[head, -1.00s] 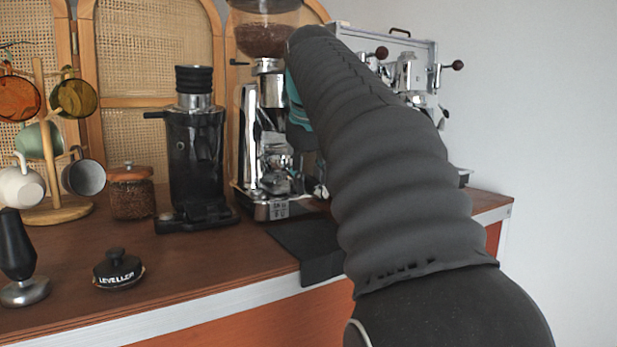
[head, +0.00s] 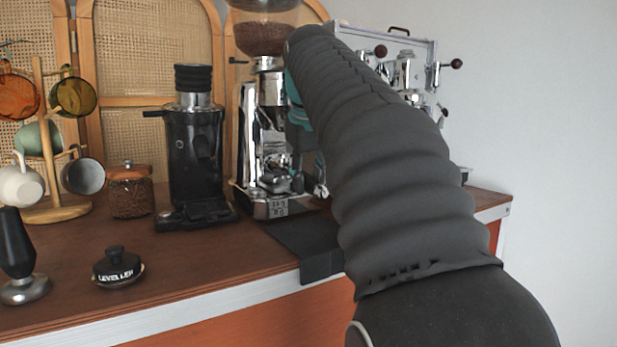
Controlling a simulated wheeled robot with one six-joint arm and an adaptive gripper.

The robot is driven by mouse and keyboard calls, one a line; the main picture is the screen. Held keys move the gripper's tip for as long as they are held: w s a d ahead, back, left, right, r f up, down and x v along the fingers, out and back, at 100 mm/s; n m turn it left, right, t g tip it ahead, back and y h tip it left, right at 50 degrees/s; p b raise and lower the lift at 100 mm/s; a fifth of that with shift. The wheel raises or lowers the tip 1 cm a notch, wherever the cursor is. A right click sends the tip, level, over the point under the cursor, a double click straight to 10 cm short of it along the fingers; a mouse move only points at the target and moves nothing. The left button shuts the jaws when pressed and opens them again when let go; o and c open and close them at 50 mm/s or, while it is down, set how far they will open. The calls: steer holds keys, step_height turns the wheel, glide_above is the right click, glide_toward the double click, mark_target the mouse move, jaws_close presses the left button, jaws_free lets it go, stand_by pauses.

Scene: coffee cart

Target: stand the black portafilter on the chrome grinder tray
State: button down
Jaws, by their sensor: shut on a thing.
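The chrome grinder (head: 268,120) stands at the back centre of the cart, with beans in its clear hopper. Its chrome tray (head: 264,209) is at its foot. My gripper (head: 302,138) is just right of the grinder's front, mostly hidden behind my arm; only a teal part and a dark part show. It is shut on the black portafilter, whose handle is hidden. A dark and chrome piece low over the tray seems to be the portafilter (head: 284,183); I cannot tell whether it touches the tray.
A black grinder (head: 195,150) stands close on the left. A black mat (head: 308,246) lies at the front edge. The espresso machine (head: 405,75) is behind my arm. A leveller (head: 118,268), tamper (head: 18,255), bean jar (head: 130,195) and mug tree stand left.

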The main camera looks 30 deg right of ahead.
steer(key=shift+f, duration=0.55)
steer(key=c, duration=0.8)
jaws_free()
steer(key=shift+w, duration=0.1)
steer(key=shift+o, duration=0.2)
steer(key=shift+r, duration=0.1)
steer(key=shift+r, duration=0.1)
steer(key=v, duration=1.1)
steer(key=shift+r, duration=0.4)
steer(key=shift+s, duration=0.2)
